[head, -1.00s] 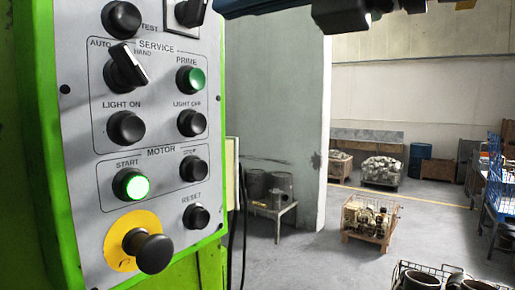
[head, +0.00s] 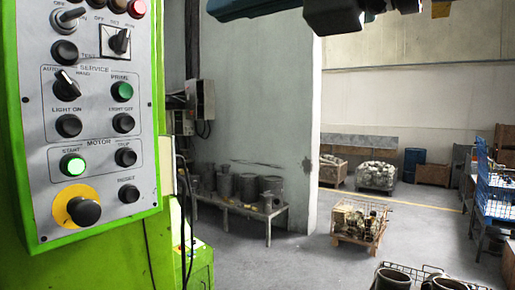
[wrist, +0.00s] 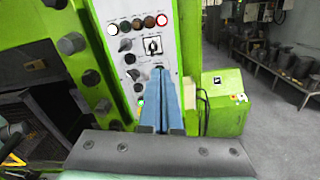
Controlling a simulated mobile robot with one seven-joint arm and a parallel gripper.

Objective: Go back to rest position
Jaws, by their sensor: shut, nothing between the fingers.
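My gripper (wrist: 162,72) shows in the wrist view as two blue fingers pressed together, with nothing between them. In that view the fingers overlap the lower part of the grey control panel (wrist: 133,50); whether they touch it cannot be told, and they hide some of its controls. In the head view the panel (head: 97,192) stands at the left on a green housing. Its START button (head: 72,164) is lit green. A black emergency knob (head: 84,211) on a yellow disc sits below it. Parts of my arm cross the top of the head view; the fingertips are not visible there.
Right of the panel is a wall (head: 262,90) with a low bench (head: 240,209) of metal parts. A wooden crate (head: 359,223) stands on the floor, and a blue rack (head: 492,195) is at the right edge. Open grey floor (head: 415,225) lies between them.

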